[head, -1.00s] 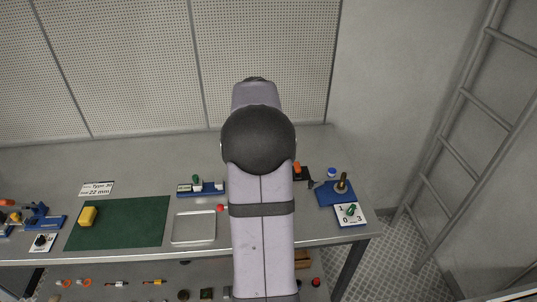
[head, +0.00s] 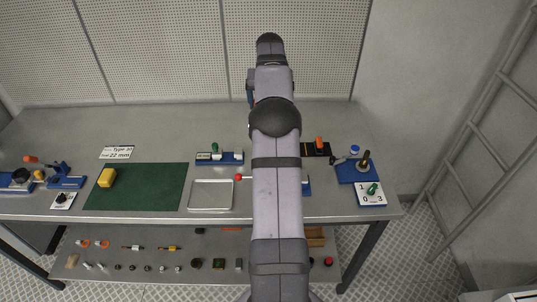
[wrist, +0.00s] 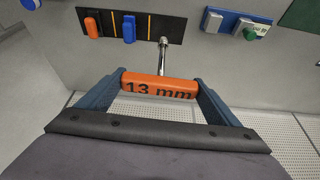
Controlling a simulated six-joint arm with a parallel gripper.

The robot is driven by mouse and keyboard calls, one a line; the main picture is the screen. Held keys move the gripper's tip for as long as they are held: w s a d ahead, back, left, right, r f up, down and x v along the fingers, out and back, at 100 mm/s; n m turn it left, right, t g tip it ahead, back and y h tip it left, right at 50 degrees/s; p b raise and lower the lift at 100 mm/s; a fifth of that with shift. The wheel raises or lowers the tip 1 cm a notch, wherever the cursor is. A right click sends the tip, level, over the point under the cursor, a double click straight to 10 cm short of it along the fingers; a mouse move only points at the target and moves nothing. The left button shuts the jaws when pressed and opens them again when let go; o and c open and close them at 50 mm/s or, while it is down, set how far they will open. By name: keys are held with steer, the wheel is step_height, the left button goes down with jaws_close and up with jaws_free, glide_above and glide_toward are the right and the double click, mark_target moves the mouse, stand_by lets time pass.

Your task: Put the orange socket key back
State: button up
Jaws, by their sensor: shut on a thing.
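My gripper (wrist: 160,86) is shut on the orange handle of the socket key (wrist: 142,86), which is marked "13 mm". Its metal shaft points away from the gripper, with its tip overlapping the lower edge of a black rack (wrist: 172,27) in the wrist view; I cannot tell whether they touch. The rack holds another orange-handled key (wrist: 92,27) and a blue-handled one (wrist: 129,29), with thin orange lines between places. Its right part looks empty. In the head view the rack (head: 327,153) is partly behind my arm, and the held key is hidden.
A blue fixture with a green knob (wrist: 250,33) stands beside the rack. On the bench are a metal tray (head: 211,208), a green mat (head: 140,195), a yellow block (head: 107,178) and a blue base with a dark post (head: 356,172). A perforated wall rises behind.

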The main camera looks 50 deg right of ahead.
steer(key=shift+w+f, duration=0.1)
steer(key=shift+w, duration=0.3)
steer(key=shift+f+p, duration=1.5)
steer(key=shift+f, duration=3.45)
steer(key=shift+f, duration=0.15)
steer(key=o, duration=1.6)
steer(key=shift+o, duration=0.2)
